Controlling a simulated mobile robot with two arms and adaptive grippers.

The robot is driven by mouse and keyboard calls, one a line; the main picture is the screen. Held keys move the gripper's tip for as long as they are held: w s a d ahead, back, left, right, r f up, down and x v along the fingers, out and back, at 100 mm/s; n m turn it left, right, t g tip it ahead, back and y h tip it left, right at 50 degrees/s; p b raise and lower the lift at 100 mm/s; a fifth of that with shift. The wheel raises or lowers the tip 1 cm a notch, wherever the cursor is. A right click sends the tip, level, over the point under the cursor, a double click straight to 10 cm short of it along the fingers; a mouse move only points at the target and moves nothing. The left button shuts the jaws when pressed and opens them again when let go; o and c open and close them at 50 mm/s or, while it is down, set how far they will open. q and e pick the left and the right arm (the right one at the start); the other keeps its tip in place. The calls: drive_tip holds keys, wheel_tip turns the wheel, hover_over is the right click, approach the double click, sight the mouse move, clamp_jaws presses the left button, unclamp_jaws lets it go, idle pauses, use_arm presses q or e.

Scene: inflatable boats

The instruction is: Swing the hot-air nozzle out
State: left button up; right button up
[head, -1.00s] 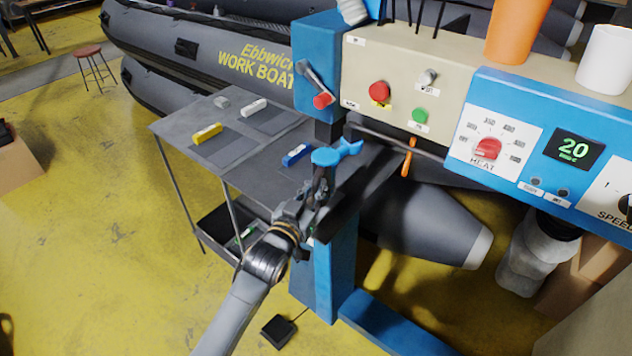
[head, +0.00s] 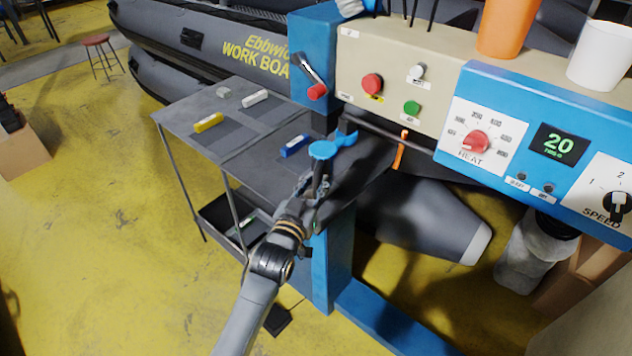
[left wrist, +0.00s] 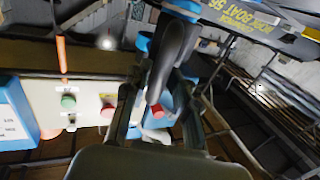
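I cannot single out the hot-air nozzle for sure on the blue and beige machine. A grey lever with a red grip (head: 317,92) hangs on the blue box at the machine's left end. It also shows between the finger linkages in the left wrist view (left wrist: 157,111). A dark bar (head: 385,131) runs below the panel, with an orange handle (head: 400,150) hanging beside it. My left gripper (head: 331,147), with blue pieces at its tips, is below the red-gripped lever and apart from it. Its finger gap and any hold are unclear. My right gripper is out of view.
A grey table (head: 189,113) with yellow, white and blue blocks stands left of the machine. The beige panel (head: 350,70) has red and green buttons. A blue control box (head: 470,93) carries heat and speed dials.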

use_arm(q)
drive_tip(key=shift+r, duration=0.15)
drive_tip(key=shift+s, duration=0.1)
drive_tip(key=v, duration=1.2)
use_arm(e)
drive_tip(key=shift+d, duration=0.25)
